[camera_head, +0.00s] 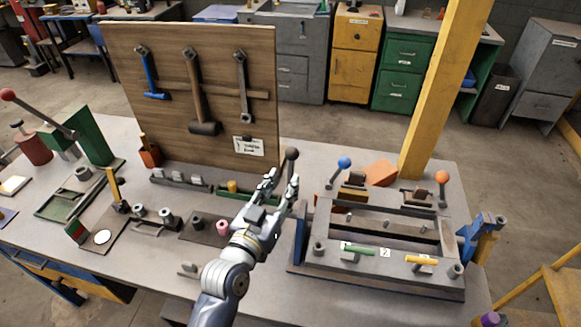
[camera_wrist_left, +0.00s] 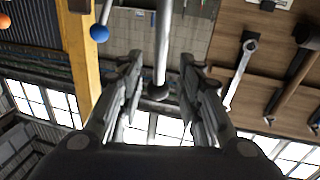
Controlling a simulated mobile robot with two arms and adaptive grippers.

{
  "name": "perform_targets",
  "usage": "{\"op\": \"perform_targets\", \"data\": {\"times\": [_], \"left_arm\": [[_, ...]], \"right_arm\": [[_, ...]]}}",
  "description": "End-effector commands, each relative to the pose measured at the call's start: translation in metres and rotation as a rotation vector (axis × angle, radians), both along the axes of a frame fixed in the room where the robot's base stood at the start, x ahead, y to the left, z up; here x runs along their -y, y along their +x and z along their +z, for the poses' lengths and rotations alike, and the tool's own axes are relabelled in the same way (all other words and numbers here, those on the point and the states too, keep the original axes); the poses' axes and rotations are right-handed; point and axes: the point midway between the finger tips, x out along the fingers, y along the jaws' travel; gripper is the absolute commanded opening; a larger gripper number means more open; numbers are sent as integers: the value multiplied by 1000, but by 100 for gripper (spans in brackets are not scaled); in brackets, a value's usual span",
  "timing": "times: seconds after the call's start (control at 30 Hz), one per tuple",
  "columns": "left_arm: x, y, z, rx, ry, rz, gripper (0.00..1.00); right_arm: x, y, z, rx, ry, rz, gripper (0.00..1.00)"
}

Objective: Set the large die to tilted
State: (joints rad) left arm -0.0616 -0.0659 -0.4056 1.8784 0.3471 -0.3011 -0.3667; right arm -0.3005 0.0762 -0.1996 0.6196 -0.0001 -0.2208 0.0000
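A grey-framed fixture (camera_head: 385,225) stands on the right of the bench, with labels, a green bar and a yellow bar along its front. I cannot tell for sure which part is the large die. A lever with a dark ball knob (camera_head: 291,153) rises at its left side. Levers with a blue knob (camera_head: 344,162) and an orange knob (camera_head: 441,177) stand along it. My left gripper (camera_head: 283,180) is at the dark-knobbed lever. In the left wrist view its fingers are open, one on each side of the dark knob (camera_wrist_left: 159,92), with gaps visible. My right gripper is out of view.
A wooden tool board (camera_head: 165,110) with hanging tools stands behind the left gripper. A yellow post (camera_head: 430,100) rises behind the fixture. Small fixtures and a green lever press (camera_head: 92,138) fill the bench's left. A blue clamp (camera_head: 480,235) is at the right.

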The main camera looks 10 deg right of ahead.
Motion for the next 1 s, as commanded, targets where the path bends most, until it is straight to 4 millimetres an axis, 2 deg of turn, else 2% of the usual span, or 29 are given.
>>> {"op": "perform_targets", "data": {"times": [0.1, 0.3, 0.5, 0.77, 0.9, 1.0], "left_arm": [[10, 18, 3, 0, 0, -1, 33], [21, 38, 1, -1, 0, 0, 33], [25, 46, 0, -1, 0, 0, 33], [25, 46, 0, -1, 0, 0, 33], [25, 46, 0, -1, 0, 0, 1], [25, 46, 0, -1, 0, 0, 0]], "right_arm": [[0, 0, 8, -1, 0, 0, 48], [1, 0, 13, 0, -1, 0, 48], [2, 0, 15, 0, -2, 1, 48], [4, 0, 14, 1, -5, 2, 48], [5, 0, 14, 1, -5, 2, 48], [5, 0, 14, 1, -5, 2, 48]]}}
